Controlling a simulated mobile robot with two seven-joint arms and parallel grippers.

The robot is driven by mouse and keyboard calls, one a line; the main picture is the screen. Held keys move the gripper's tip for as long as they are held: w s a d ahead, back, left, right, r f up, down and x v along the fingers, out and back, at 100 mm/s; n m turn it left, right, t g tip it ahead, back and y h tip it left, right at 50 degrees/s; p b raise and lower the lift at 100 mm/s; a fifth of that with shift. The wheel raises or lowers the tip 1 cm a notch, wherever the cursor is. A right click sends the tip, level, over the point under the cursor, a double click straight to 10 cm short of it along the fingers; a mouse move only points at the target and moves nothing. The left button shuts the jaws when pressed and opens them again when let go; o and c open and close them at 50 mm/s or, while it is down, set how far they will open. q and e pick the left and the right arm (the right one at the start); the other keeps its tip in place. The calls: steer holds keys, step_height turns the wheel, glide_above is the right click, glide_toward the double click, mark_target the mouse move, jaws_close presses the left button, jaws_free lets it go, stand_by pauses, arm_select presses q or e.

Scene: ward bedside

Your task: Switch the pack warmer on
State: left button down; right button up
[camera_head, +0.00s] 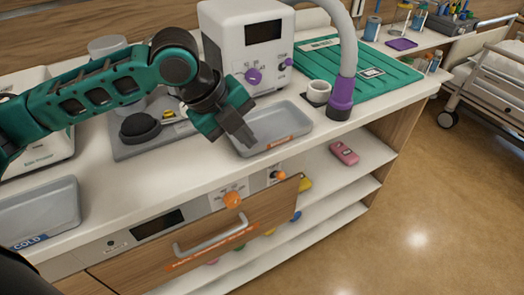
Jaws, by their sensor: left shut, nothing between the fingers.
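A built-in drawer unit, probably the pack warmer, sits in the counter front. It has a dark display (157,223), a large orange knob (232,200), a smaller orange knob (278,175) and a grey bar handle (216,236) above an orange label strip. Its print is too small to read. My left gripper (243,137) is shut and empty, pointing down at the left end of a grey tray (275,128) on the counter, above and behind the orange knobs. I cannot tell whether it touches the tray. My right gripper is not in view.
A white device (232,50) with purple knobs stands behind my gripper, with a grey hose (349,60) to its right. A grey tray marked COLD (40,210) is at left. A white cup (318,92) stands near the hose. Open shelves hold coloured packs.

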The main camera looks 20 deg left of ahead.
mark_target(279, 173)
arm_select(q)
steer(key=b+x, duration=0.1)
steer(key=x, duration=1.2)
steer(key=shift+f+b, duration=0.2)
steer(key=shift+b, duration=0.2)
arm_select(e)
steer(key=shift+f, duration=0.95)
arm_select(q)
steer(key=shift+w, duration=0.1)
